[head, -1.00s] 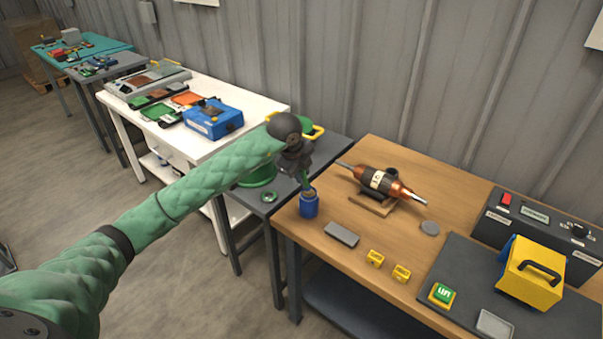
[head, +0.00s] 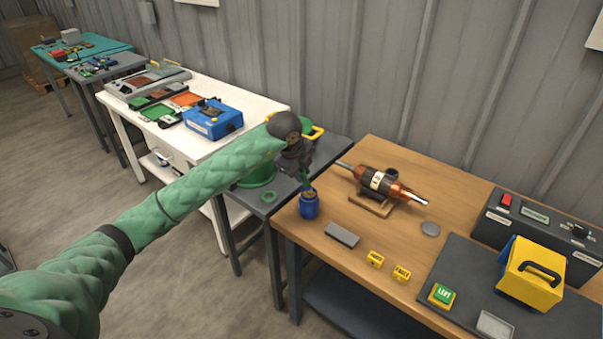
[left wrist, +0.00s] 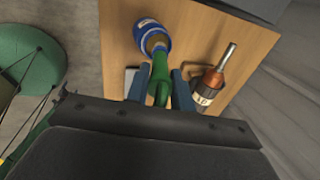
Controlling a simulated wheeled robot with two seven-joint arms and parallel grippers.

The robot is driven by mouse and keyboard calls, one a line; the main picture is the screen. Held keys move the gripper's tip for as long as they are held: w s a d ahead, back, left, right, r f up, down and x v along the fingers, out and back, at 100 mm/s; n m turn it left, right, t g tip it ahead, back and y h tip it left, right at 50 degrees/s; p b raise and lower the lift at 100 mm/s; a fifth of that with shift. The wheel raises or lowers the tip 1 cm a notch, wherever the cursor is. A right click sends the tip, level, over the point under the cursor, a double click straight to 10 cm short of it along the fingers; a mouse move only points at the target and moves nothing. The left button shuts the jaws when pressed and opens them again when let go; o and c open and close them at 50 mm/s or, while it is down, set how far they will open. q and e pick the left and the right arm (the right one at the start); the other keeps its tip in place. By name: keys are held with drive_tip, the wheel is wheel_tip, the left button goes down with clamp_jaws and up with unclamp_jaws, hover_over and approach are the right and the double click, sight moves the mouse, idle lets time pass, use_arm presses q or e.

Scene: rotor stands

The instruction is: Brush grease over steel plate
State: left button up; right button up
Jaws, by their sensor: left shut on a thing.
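My left gripper (head: 303,170) is shut on a green-handled brush (left wrist: 159,76), held over the blue grease pot (head: 309,205) at the left end of the wooden table. In the left wrist view the brush sits between the two fingers and its tip meets the mouth of the pot (left wrist: 150,36). How deep the bristles are in the pot I cannot tell. The grey steel plate (head: 342,235) lies flat on the table just right of and nearer than the pot. In the left wrist view it is mostly hidden behind the gripper. My right gripper is not in view.
A copper rotor (head: 382,183) rests on a wooden stand behind the plate. Two small yellow blocks (head: 375,260) lie to the right. A grey disc (head: 430,229), a green button and a yellow case (head: 531,273) are farther right. A green bucket stands on the grey side table.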

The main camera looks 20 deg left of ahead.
use_arm(q)
drive_tip(key=shift+r+p, duration=0.9)
drive_tip(key=shift+r, duration=2.3)
